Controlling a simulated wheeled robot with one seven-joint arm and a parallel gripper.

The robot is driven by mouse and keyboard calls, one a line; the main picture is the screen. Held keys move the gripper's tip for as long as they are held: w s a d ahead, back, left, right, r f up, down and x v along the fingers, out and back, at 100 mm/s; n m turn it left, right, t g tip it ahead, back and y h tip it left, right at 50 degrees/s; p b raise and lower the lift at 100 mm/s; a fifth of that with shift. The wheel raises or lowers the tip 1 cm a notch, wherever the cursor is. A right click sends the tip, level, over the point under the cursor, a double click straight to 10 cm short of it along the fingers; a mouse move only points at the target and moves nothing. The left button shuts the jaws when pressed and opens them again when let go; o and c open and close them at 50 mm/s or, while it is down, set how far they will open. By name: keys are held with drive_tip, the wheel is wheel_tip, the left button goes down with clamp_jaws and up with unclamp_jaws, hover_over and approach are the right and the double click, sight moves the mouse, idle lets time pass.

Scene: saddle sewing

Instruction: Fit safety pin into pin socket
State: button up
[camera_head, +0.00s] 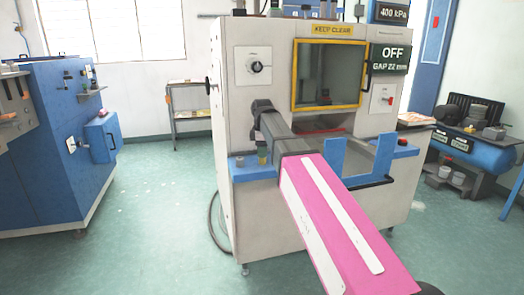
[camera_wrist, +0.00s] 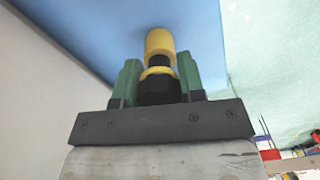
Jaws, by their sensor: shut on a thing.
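My gripper (camera_wrist: 158,76) has two green fingers, shut on the dark, yellow-ringed safety pin (camera_wrist: 158,90). Past the ring a narrower black part runs toward a yellow cylinder (camera_wrist: 160,45), which looks like the pin socket, against the blue shelf surface. Pin and cylinder look roughly in line; I cannot tell whether the pin's end is inside. The gripper is mostly hidden there by my arm.
The pale press machine (camera_head: 232,215) has a yellow-framed window (camera_head: 328,73) and a sign reading OFF. Blue upright brackets (camera_head: 333,157) stand right of my arm. A blue cabinet (camera_head: 60,150) stands at left, a blue compressor (camera_head: 480,150) at right. The floor between is clear.

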drive_tip(key=o, duration=1.2)
drive_tip(key=shift+c, duration=0.2)
drive_tip(key=shift+r, duration=0.1)
drive_tip(key=shift+r, duration=3.65)
